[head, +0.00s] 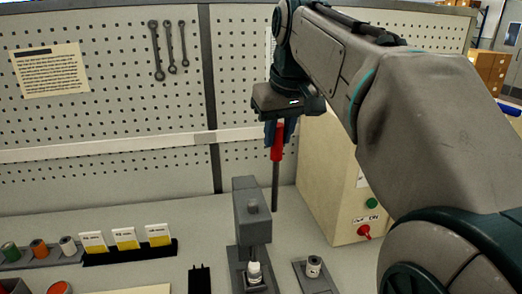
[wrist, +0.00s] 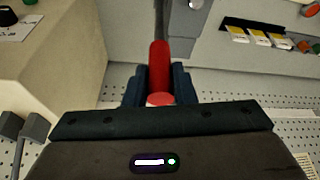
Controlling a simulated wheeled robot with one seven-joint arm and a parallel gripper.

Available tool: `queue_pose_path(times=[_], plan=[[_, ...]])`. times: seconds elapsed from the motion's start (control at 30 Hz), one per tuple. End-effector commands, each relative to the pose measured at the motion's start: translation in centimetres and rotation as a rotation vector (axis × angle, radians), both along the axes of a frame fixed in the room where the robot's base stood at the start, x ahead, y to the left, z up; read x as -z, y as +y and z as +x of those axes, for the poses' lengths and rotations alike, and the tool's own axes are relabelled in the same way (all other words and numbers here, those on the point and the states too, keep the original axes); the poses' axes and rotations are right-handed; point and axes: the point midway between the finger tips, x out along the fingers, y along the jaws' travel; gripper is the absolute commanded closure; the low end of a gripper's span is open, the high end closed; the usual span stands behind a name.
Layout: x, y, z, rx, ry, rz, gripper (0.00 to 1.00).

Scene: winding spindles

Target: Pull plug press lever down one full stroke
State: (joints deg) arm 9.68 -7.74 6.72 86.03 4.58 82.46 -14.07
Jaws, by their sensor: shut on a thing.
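The plug press (head: 250,215) is a grey column on a dark base on the bench. Its lever (head: 275,190) is a dark rod with a red grip (head: 278,142), standing nearly upright to the right of the column. My gripper (head: 279,128) points down and is shut on the red grip from above. In the wrist view the red grip (wrist: 160,62) sits between the two blue fingers of my gripper (wrist: 160,88). The rod runs away from it toward the press. A small white-topped piece (head: 254,272) stands in the press base. The lever's pivot is not clear to see.
A cream control box (head: 335,175) with a green button and a red switch stands close right of the lever. A small holder (head: 314,272) is right of the press. Yellow-and-white cards (head: 125,238) stand to the left. A pegboard (head: 110,110) closes the back.

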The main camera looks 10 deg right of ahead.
Motion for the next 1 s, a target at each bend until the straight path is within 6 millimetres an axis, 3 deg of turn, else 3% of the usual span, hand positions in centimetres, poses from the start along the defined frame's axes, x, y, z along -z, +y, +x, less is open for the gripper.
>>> queue_pose_path(times=[0.03,1.0], plan=[[-0.7,0.1,0.1,-0.003,-0.002,-0.002,1.0],[-0.7,0.1,2.5,-0.003,0.135,-0.002,1.0]])
